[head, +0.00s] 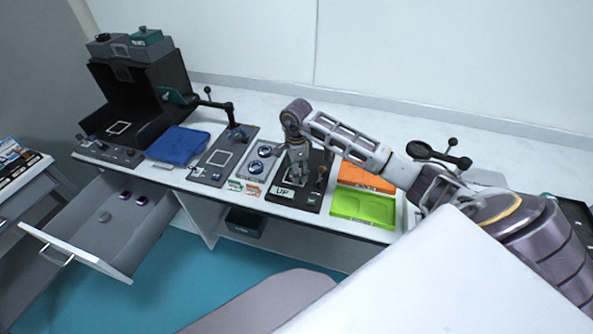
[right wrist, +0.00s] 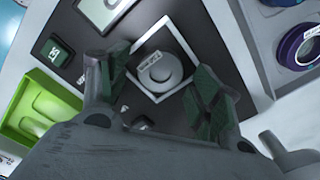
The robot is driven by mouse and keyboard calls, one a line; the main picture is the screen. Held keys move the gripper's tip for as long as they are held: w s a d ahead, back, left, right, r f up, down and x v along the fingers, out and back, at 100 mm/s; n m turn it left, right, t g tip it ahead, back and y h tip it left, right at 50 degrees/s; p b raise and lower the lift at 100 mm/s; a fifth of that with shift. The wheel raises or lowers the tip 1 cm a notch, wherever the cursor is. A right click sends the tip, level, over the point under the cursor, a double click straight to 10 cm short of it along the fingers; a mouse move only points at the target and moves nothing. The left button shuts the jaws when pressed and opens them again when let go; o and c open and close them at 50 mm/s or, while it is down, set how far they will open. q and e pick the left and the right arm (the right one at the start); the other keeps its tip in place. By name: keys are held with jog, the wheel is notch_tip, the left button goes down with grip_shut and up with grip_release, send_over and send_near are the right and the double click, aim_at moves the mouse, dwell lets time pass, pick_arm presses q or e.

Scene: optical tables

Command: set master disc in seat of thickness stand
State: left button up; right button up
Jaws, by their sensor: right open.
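The thickness stand is the black base plate (head: 303,189) with a display, in the middle of the bench in the head view. In the right wrist view, a grey round disc (right wrist: 161,70) with a white label lies inside a light square frame (right wrist: 184,38) on the dark plate (right wrist: 205,30). I take it for the master disc; how deep it sits cannot be told. My right gripper (head: 297,176) is low over the stand. In the right wrist view its fingers (right wrist: 160,82) are spread open on either side of the disc, with gaps. My left gripper is out of view.
A grey holder (head: 259,164) with dark-ringed discs stands left of the stand. Green (head: 362,208) and orange (head: 366,177) trays are on its right. An open drawer (head: 78,218) juts out at the left front, with small pieces inside.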

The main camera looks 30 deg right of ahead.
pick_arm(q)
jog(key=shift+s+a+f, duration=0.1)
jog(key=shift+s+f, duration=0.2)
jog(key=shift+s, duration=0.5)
pick_arm(e)
notch_tip(320, 180, up, 12)
jog(key=shift+f, duration=0.25)
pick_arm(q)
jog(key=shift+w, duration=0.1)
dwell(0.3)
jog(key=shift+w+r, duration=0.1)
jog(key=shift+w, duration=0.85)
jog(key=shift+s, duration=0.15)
